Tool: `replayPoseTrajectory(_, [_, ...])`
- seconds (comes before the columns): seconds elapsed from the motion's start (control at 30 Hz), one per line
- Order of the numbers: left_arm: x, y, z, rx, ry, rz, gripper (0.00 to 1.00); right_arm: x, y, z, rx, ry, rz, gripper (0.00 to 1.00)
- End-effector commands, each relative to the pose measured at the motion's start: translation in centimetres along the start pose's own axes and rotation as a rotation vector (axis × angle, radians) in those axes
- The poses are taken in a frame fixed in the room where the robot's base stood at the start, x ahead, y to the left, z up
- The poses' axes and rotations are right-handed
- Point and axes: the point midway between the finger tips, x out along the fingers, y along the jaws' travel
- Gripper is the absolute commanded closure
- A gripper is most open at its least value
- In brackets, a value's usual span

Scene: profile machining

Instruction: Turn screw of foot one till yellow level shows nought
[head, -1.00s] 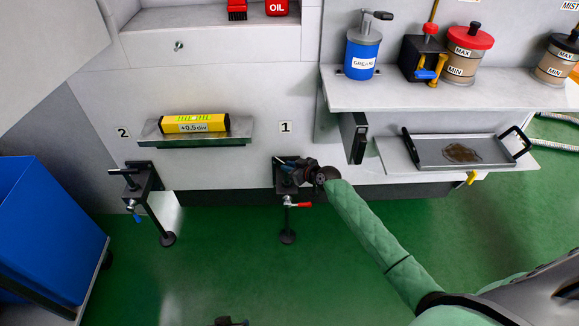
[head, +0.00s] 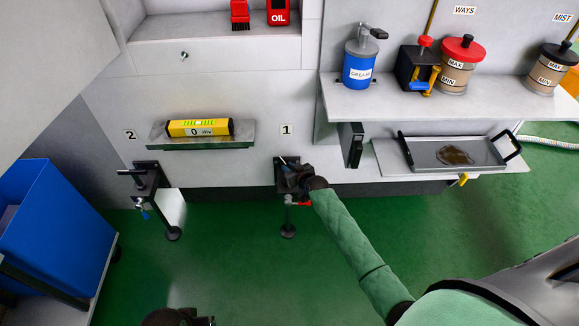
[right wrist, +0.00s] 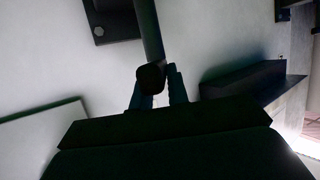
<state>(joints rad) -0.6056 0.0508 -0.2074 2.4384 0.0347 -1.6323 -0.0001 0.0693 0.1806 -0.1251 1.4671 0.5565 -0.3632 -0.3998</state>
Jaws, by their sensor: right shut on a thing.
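The yellow level (head: 199,127) lies on a grey ledge and its display reads 0 div. Foot one (head: 288,230), under the label 1 (head: 287,129), has a dark bracket with a round pad on the floor. My right gripper (head: 292,177) is at the top of foot one and hides most of its screw. In the right wrist view, the gripper (right wrist: 157,88) is shut on the dark bar of the screw's handle (right wrist: 149,35). A dark part at the bottom edge seems to be my left gripper (head: 178,317); its fingers cannot be made out.
Foot two (head: 148,185) stands to the left under label 2. A blue bin (head: 45,225) is at the far left. A drip tray (head: 453,152) and a shelf (head: 410,97) with cans are at the right. Green floor in front is clear.

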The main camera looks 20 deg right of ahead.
Motion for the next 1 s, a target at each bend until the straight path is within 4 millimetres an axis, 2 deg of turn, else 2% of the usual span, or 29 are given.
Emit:
replayPoseTrajectory(0.17, [0.1,0.0,0.0,0.000,0.000,0.001,0.64,0.0,0.2,-0.2,-0.001,0.004,0.002,1.00])
replayPoseTrajectory(0.2, [0.1,0.0,0.0,0.000,0.001,0.001,0.64,0.0,0.2,-0.2,-0.001,0.004,0.002,0.80])
replayPoseTrajectory(0.3, [0.1,0.0,0.0,0.000,0.001,0.001,0.64,0.0,0.1,-0.2,-0.001,0.003,0.001,0.62])
replayPoseTrajectory(0.67, [0.1,0.1,0.1,-0.001,0.001,0.003,0.64,-0.4,0.1,0.0,-0.001,0.001,0.000,0.62])
replayPoseTrajectory(1.0, [1.3,0.5,-0.1,0.004,0.016,0.014,0.64,-4.8,0.1,0.1,-0.001,0.001,0.000,0.62])
